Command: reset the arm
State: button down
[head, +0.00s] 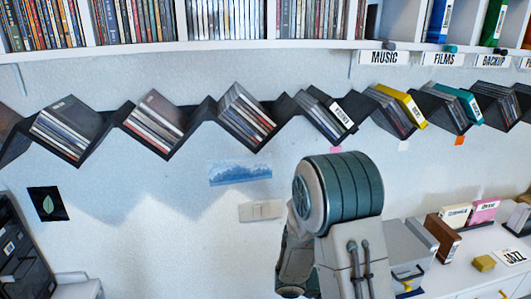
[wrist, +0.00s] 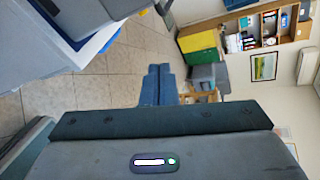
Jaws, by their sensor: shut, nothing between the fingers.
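My gripper (wrist: 158,86) shows in the wrist view as two dark blue fingers side by side, shut with nothing between them. Beyond it are open room and tiled floor. In the head view my grey-green arm rises at the lower middle, in front of the wall. The fingers cannot be made out there.
A dark zigzag shelf (head: 190,125) with leaning discs runs along the wall, below a white shelf (head: 290,45) of discs. A white counter (head: 455,270) with boxes and a yellow block (head: 484,263) is at lower right. A bookcase (wrist: 262,30) stands across the room.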

jog(key=s+a+r+m+t+y, duration=0.1)
jog(key=s+a+r+m+y, duration=0.4)
jog(key=m, duration=1.1)
jog(key=s+a+r+m+t+y, duration=0.2)
jog(key=s+a+r+m+y, duration=0.4)
jog(key=r+m, duration=0.5)
jog(key=s+m+y, duration=0.1)
jog(key=m+y, duration=0.1)
jog(key=m, duration=0.3)
jog(key=shift+s+a+t+y, duration=0.25)
jog(key=shift+s+t+y, duration=0.05)
jog(key=shift+s+y, duration=0.1)
